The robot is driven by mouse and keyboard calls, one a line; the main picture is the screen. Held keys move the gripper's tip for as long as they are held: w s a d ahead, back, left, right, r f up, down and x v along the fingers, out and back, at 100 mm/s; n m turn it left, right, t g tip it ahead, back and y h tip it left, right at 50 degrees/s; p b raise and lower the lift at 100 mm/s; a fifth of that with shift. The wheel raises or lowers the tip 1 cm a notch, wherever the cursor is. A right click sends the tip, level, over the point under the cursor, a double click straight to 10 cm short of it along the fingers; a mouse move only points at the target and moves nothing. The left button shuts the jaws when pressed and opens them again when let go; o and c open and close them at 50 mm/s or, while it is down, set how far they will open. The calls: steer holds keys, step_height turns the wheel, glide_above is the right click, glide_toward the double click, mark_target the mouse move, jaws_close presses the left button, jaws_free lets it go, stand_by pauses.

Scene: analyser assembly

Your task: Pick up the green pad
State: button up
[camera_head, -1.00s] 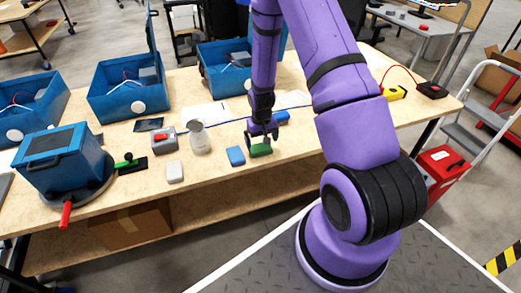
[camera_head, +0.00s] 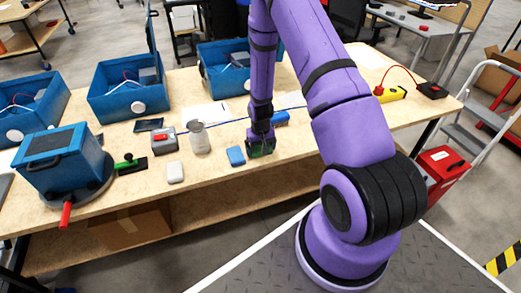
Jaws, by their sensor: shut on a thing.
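The green pad (camera_head: 262,150) is at the front half of the wooden table, right of a small blue block. Only part of its green shows, as my gripper covers much of it. My gripper (camera_head: 261,146) points down from above and is shut on the green pad. I cannot tell whether the pad touches the table or is slightly above it.
Close by are the blue block (camera_head: 236,156), another blue item (camera_head: 280,118), a metal cup (camera_head: 199,138) and a white block (camera_head: 175,172). Blue boxes (camera_head: 128,100) stand along the back and left.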

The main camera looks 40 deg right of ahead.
mark_target(260, 147)
steer(key=shift+r, duration=0.85)
step_height(260, 147, up, 2)
steer(key=shift+r, duration=0.1)
steer(key=s+a+r, duration=0.1)
steer(key=s+a, duration=0.3)
steer(key=s, duration=1.1)
steer(key=shift+s+a, duration=0.2)
